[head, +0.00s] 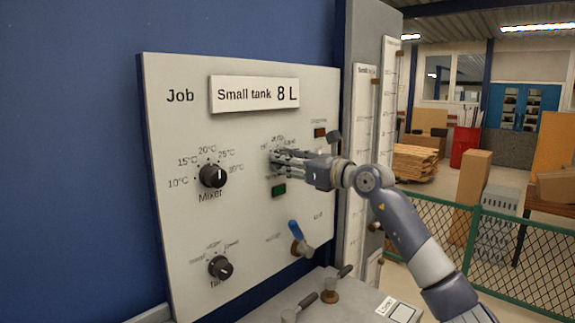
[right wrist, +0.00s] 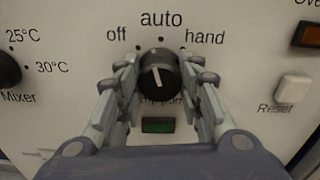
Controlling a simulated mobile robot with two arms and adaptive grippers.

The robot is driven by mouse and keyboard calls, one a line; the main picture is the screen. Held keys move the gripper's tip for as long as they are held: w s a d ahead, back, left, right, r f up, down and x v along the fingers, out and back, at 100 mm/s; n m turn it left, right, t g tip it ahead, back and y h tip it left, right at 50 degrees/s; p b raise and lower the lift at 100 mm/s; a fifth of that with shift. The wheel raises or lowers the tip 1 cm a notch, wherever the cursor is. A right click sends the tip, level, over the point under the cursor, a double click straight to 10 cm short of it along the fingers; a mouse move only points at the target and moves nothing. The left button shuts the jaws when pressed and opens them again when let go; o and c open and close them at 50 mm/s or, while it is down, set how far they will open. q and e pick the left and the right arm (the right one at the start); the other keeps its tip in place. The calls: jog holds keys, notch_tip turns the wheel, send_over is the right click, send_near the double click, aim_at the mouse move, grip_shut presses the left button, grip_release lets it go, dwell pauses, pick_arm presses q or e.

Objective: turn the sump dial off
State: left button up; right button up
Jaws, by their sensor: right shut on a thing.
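The sump dial (right wrist: 158,75) is a round black knob with a white pointer line, on the pale panel under the labels off, auto and hand. In the right wrist view its line stands near upright, its upper end leaning slightly left, roughly toward auto. My right gripper (right wrist: 160,85) is shut on the dial, with a finger on each side. In the head view my right gripper (head: 278,161) reaches the panel from the right and mostly hides the dial. The label below the dial is partly covered. My left gripper is not in view.
A green lamp (right wrist: 158,125) sits just below the dial. The Mixer dial (head: 212,175) is to its left, another dial (head: 220,267) lower down. A blue-handled valve (head: 297,235) is below. The Reset button (right wrist: 293,89) and amber lamp (right wrist: 306,35) are to the right.

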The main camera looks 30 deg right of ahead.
jog(key=n+b, duration=0.1)
jog(key=n, duration=0.4)
jog(key=shift+n, duration=0.4)
dwell(0.3)
jog(key=o, duration=1.1)
jog(key=shift+c, duration=0.2)
jog(key=v, duration=1.2)
